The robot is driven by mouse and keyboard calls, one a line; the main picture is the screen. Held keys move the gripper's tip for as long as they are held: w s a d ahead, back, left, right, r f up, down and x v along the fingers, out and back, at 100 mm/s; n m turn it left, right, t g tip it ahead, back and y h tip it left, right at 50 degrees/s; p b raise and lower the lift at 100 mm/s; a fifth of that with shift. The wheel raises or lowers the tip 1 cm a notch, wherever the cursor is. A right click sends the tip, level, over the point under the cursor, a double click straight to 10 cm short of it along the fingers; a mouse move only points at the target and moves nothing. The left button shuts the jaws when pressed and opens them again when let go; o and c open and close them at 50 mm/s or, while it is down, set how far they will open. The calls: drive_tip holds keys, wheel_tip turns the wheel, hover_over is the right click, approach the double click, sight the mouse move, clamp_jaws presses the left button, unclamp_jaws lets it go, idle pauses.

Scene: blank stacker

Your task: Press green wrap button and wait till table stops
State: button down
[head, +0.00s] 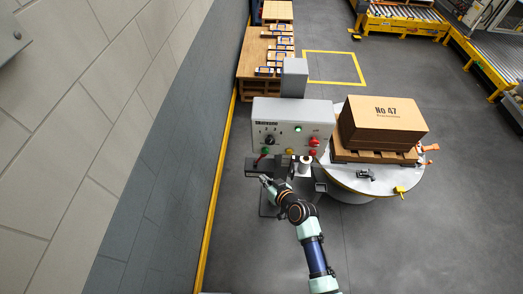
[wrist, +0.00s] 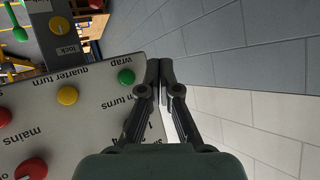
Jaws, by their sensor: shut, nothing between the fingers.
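The green wrap button (wrist: 126,76) shows in the wrist view on the grey control panel (wrist: 90,100), whose labels appear upside down. My gripper (wrist: 159,68) is shut and empty, with its fingertips just right of the button in that view, by the panel's edge. I cannot tell the gap in depth. In the head view the green button (head: 265,151) is at the panel's lower left, and my gripper (head: 265,180) is below it. The round grey table (head: 340,174) stands to the right, carrying a brown box (head: 383,122) on a pallet (head: 372,157).
A wall (head: 150,150) runs along the left. Small boxes lie on a wooden pallet (head: 252,62) behind. Open floor lies at right.

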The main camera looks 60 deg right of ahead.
sight(265, 151)
drive_tip(key=w+d+b, duration=0.3)
drive_tip(key=d+b, duration=0.2)
drive_tip(key=d, duration=0.3)
drive_tip(key=shift+w, duration=0.15)
drive_tip(key=shift+d, duration=0.1)
idle(1.3)
drive_tip(key=shift+w+d+b, duration=0.15)
drive_tip(key=shift+d+b, duration=0.25)
